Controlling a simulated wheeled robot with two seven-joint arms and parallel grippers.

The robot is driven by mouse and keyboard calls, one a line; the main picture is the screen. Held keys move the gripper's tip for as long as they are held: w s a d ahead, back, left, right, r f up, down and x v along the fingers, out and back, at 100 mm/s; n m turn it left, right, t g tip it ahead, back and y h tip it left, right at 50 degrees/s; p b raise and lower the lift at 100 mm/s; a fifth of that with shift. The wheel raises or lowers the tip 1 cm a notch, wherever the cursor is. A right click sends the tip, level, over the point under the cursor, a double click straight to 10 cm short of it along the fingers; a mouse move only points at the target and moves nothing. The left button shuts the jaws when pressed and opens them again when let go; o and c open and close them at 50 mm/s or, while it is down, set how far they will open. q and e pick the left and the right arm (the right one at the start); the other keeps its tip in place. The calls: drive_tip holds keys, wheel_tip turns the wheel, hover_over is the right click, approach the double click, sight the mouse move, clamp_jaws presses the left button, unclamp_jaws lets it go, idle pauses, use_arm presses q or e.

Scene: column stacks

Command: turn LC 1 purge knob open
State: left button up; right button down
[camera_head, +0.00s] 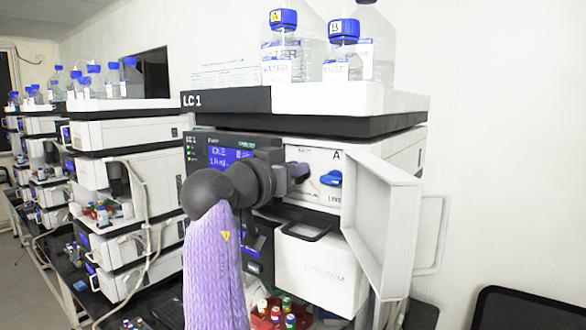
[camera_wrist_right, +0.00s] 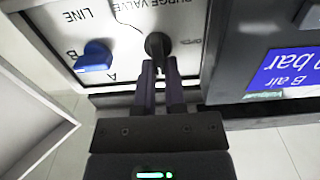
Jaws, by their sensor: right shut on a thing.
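The LC 1 stack (camera_head: 230,99) stands in the middle of the head view, with its LC 1 label on the top tray. In the right wrist view, which is upside down, the dark purge knob (camera_wrist_right: 155,42) sits under the PURGE VALVE label on the white panel (camera_wrist_right: 120,72). My right gripper (camera_wrist_right: 160,68) is shut on this knob, with one finger on each side. In the head view my right gripper (camera_head: 299,172) reaches the white panel, and I cannot make out the knob there. My left gripper is in neither view.
A blue line selector knob (camera_head: 331,178) is beside the gripper; it also shows in the wrist view (camera_wrist_right: 93,57). A white door (camera_head: 385,225) stands open at the right. Bottles (camera_head: 343,50) stand on top. More stacks (camera_head: 130,150) are at the left.

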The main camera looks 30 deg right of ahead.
drive_tip(key=shift+r+n, duration=0.1)
drive_tip(key=shift+n, duration=0.3)
drive_tip(key=shift+w+a+f+n+p, duration=0.1)
drive_tip(key=shift+w+f+n+p, duration=0.1)
drive_tip(key=shift+n+p, duration=1.9)
drive_tip(key=shift+w+a+f+n+p, duration=0.15)
drive_tip(key=shift+n+p, duration=1.05)
drive_tip(key=shift+n, duration=1.75)
drive_tip(key=shift+w+f+n+p, duration=0.25)
drive_tip(key=shift+n+p, duration=1.4)
drive_tip(key=shift+n, duration=0.9)
drive_tip(key=c, duration=0.7)
unclamp_jaws()
